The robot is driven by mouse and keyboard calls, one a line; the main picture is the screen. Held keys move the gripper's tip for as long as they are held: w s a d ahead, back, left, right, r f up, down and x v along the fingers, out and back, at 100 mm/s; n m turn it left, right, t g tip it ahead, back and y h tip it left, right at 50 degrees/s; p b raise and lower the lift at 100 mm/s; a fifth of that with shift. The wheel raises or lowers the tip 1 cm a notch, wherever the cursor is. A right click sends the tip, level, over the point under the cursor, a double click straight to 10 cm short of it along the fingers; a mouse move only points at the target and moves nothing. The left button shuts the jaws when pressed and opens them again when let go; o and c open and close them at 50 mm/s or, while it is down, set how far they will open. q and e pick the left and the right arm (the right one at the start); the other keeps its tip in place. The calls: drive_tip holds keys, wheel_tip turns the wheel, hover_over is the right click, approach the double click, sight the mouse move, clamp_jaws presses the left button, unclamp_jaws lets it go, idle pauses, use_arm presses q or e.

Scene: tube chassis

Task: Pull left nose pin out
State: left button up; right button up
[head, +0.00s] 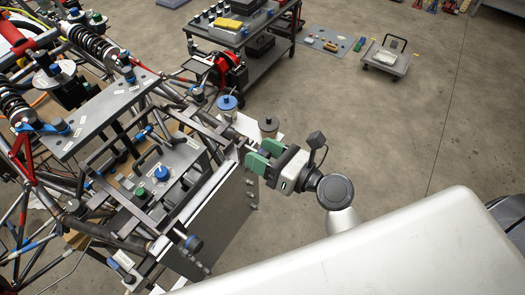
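The nose end of the tube chassis (192,208) faces me, with a grey front panel (222,225). Small knob-like ends show along the panel's edges, and a blue-grey knob (193,243) sits at its lower left. I cannot tell which of these is the left nose pin. My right gripper (262,155) has green fingers, set apart, at the panel's upper right corner beside a chassis tube. It looks open, and I see nothing clearly held between the fingers. My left gripper is not in view.
Round-topped posts (227,102) stand behind the panel. A plate with blue fittings (105,112) spans the chassis. A tool cart (262,60) stands behind, with a floor mat (331,45) and a small trolley (387,57) farther right. The floor to the right is clear.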

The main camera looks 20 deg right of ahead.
drive_tip(key=shift+s+d+f, duration=0.15)
drive_tip(key=shift+s+d, duration=0.05)
drive_tip(key=shift+s, duration=0.1)
drive_tip(key=b+v, duration=0.4)
drive_tip(key=v, duration=0.6)
